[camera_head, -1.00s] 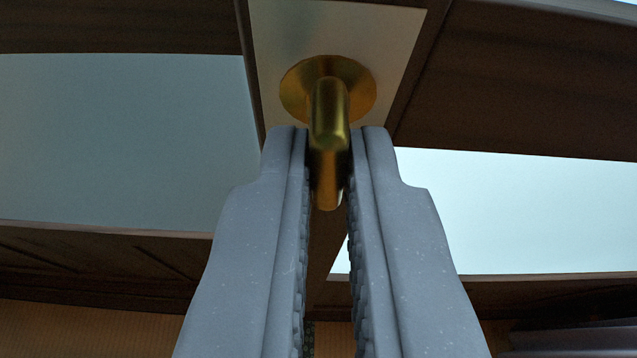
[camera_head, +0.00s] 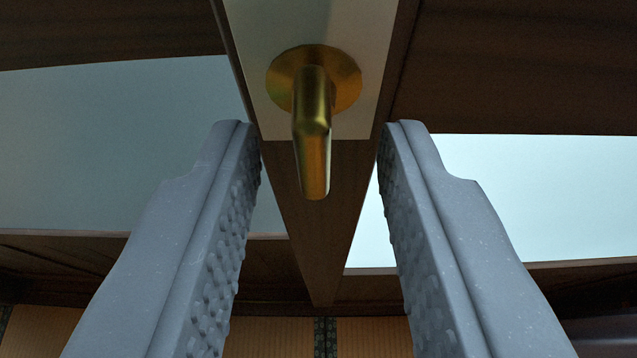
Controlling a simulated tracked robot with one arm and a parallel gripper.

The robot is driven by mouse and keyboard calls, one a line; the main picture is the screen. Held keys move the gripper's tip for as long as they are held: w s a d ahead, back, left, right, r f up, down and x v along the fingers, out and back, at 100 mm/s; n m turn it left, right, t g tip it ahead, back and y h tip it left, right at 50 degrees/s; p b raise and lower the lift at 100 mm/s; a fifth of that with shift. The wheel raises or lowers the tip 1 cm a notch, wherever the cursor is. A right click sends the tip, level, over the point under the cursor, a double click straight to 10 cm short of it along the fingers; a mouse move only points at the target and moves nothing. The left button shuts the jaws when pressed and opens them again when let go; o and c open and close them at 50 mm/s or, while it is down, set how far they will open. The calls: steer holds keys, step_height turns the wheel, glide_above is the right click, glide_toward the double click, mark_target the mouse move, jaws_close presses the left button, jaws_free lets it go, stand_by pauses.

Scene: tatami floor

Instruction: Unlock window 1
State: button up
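The window lock is a brass lever (camera_head: 312,150) on a round brass base (camera_head: 340,75), set on a pale metal plate (camera_head: 365,40). The lever hangs down from the base, in the upper middle of the view. My gripper (camera_head: 319,130) is open, one finger to the left of the lever and one to the right, with clear gaps on both sides. Nothing is held. The plate sits on a dark wooden window post (camera_head: 318,240), with a pane on each side.
A grey-blue glass pane (camera_head: 110,150) lies to the left and a brighter pane (camera_head: 540,195) to the right. Dark wooden frame bars run above and below them. Tatami floor (camera_head: 270,338) shows at the bottom.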

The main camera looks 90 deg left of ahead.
steer(key=shift+d, duration=0.1)
steer(key=w+b+v, duration=0.1)
steer(key=v, duration=1.2)
steer(key=shift+s+d+b, duration=0.35)
steer(key=shift+s+b, duration=0.05)
steer(key=shift+s, duration=0.1)
steer(key=shift+r, duration=0.1)
